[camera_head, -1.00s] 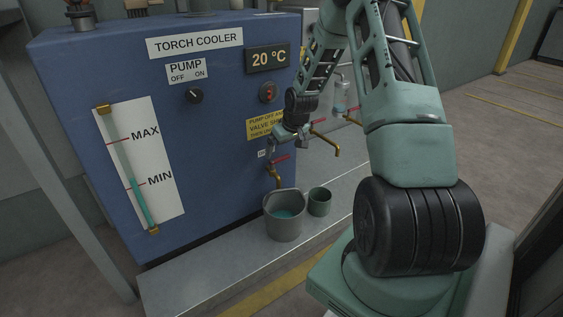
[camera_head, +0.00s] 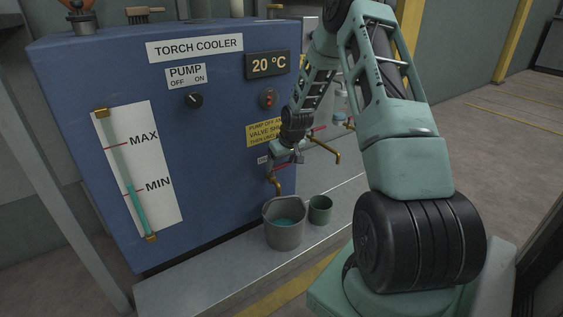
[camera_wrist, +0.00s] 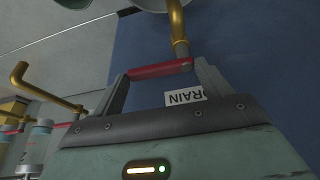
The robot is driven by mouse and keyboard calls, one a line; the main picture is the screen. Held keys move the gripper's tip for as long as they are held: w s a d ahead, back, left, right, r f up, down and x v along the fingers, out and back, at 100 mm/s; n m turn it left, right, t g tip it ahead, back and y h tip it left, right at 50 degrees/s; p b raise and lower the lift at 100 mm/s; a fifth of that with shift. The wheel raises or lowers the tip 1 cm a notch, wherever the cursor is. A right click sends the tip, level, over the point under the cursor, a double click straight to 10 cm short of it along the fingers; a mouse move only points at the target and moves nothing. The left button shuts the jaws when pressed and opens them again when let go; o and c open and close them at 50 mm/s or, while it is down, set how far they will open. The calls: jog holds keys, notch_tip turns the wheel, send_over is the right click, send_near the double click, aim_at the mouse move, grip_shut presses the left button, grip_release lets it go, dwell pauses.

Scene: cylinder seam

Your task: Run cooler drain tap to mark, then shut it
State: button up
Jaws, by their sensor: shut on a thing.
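My gripper (camera_wrist: 162,80) is shut on the red lever (camera_wrist: 160,69) of the drain tap, which lies crosswise between the fingers. The brass tap (camera_wrist: 178,25) also shows in the head view (camera_head: 276,186), low on the blue cooler (camera_head: 220,130), its spout above a grey bucket (camera_head: 284,238) holding teal liquid. I see no clear stream from the spout. An upside-down label (camera_wrist: 184,96), partly covered, reads "RAIN". The sight gauge (camera_head: 167,190) has MAX and MIN marks; its teal column ends close to MIN. The pump knob (camera_head: 194,100) sits under OFF/ON.
A small grey cup (camera_head: 320,210) stands right of the bucket on the grey step (camera_head: 215,270). Another brass pipe (camera_head: 325,149) sticks out to the right of the tap. A yellow warning label (camera_head: 263,133) is partly hidden by my arm.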

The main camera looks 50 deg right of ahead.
jog(key=shift+s+a+r+m+p, duration=0.2)
jog(key=shift+m+p, duration=0.3)
jog(key=shift+p, duration=0.35)
jog(key=shift+s+f+m+h+p, duration=0.1)
jog(key=shift+f+m+h+p, duration=0.1)
jog(key=shift+m+h+p, duration=0.3)
jog(key=o, duration=1.4)
jog(key=p+v, duration=0.3)
jog(key=v, duration=0.5)
jog(key=p+v, duration=0.4)
jog(key=v, duration=0.5)
jog(key=shift+d+r, duration=0.2)
jog(key=shift+r, duration=0.1)
